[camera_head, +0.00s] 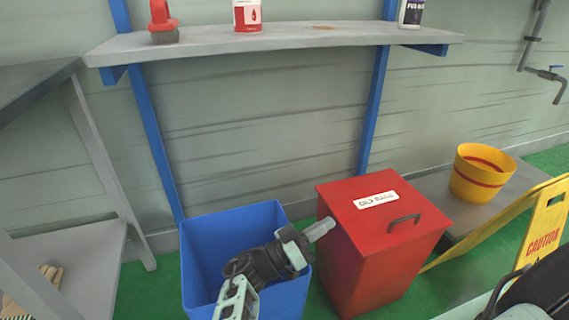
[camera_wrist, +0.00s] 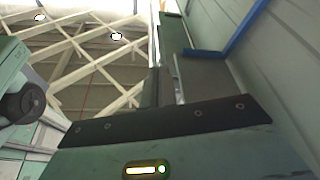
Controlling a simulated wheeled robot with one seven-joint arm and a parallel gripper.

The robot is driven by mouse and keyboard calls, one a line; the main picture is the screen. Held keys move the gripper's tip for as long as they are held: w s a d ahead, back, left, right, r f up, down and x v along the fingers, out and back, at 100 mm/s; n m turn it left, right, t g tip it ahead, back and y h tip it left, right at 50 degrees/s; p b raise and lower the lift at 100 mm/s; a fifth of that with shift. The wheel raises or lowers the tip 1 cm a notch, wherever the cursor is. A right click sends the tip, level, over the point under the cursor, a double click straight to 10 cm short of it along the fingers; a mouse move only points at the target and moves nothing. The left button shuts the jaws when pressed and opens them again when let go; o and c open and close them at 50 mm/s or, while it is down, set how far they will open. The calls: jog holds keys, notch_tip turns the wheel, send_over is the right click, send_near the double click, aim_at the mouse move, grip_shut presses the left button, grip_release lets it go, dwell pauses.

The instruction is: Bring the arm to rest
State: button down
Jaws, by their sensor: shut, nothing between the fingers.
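My gripper (camera_head: 321,230) is in the lower middle of the head view, over the blue bin (camera_head: 232,222) and beside the red lidded box (camera_head: 350,245). Its pale fingers are together and hold nothing. They point right and slightly up, close to the red box's upper left side; I cannot tell whether they touch it. My arm rises from the bottom edge and hides part of the blue bin's inside. The wrist view looks up past a green panel toward roof beams (camera_wrist: 90,60); no fingertips can be made out there.
A wall shelf (camera_head: 280,38) holds a red-handled brush (camera_head: 163,24) and containers. A grey rack (camera_head: 70,245) stands at left. A yellow bucket (camera_head: 481,173) and a yellow caution sign (camera_head: 542,235) are at right.

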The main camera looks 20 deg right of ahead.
jog(key=s+d+f+n+g+y, duration=0.45)
jog(key=s+d+g+y, duration=0.45)
jog(key=y, duration=0.3)
notch_tip(320, 180, up, 18)
jog(key=w+n+t+y, duration=0.2)
jog(key=n+t+y, duration=0.5)
jog(key=t+y, duration=0.15)
jog(key=s+a+r+n+g+y, duration=0.1)
jog(key=s+a+n, duration=0.3)
jog(key=s+a, duration=0.4)
jog(key=s+a+r+n+g+y, duration=0.15)
jog(key=s+a+n, duration=0.35)
jog(key=a, duration=0.5)
notch_tip(320, 180, up, 29)
jog(key=m+h+p, duration=0.1)
jog(key=p, duration=2.8)
